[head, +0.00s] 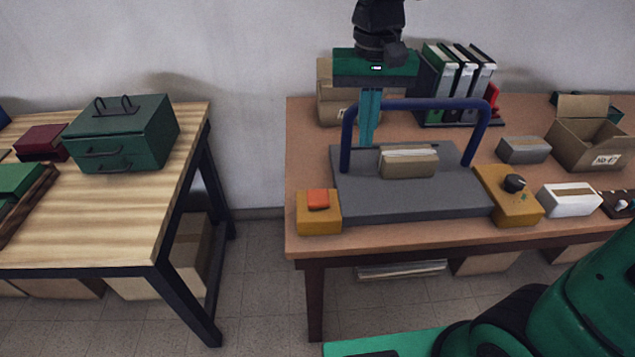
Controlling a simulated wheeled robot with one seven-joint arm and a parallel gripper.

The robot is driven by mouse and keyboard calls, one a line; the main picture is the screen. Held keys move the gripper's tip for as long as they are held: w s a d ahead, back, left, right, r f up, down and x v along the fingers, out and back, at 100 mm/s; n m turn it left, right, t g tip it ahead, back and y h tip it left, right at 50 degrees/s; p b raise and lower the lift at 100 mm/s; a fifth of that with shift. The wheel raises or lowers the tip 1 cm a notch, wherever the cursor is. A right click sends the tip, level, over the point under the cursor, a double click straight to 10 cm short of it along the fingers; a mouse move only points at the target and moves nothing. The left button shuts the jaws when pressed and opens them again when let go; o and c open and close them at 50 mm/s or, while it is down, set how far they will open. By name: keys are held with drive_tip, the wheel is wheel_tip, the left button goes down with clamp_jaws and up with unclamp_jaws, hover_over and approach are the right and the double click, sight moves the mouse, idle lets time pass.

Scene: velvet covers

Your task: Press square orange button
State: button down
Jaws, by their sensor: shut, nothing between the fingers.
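The square orange button (318,199) sits on top of a small yellow box (319,219) near the left front corner of the right table. Nothing covers the button. My gripper (367,144) comes down from the top of the view, with its teal fingers together and pointing down. Its tips are behind or beside the left part of a blue arch (431,104), above and to the right of the button and apart from it. The exact depth of the tips is hard to tell.
A grey platform (430,199) carries the arch and a cardboard box (409,165). A yellow box with a black knob (509,197) stands to its right. A white box (569,200), an open carton (590,143) and binders (455,85) stand farther right and back.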

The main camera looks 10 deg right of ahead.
drive_tip(key=n, duration=0.1)
hover_over(319, 196)
drive_tip(key=shift+a+r, duration=0.15)
drive_tip(key=shift+r, duration=0.1)
drive_tip(key=shift+f, duration=0.1)
wheel_tip(319, 196, down, 14)
drive_tip(key=shift+r, duration=0.1)
idle(0.5)
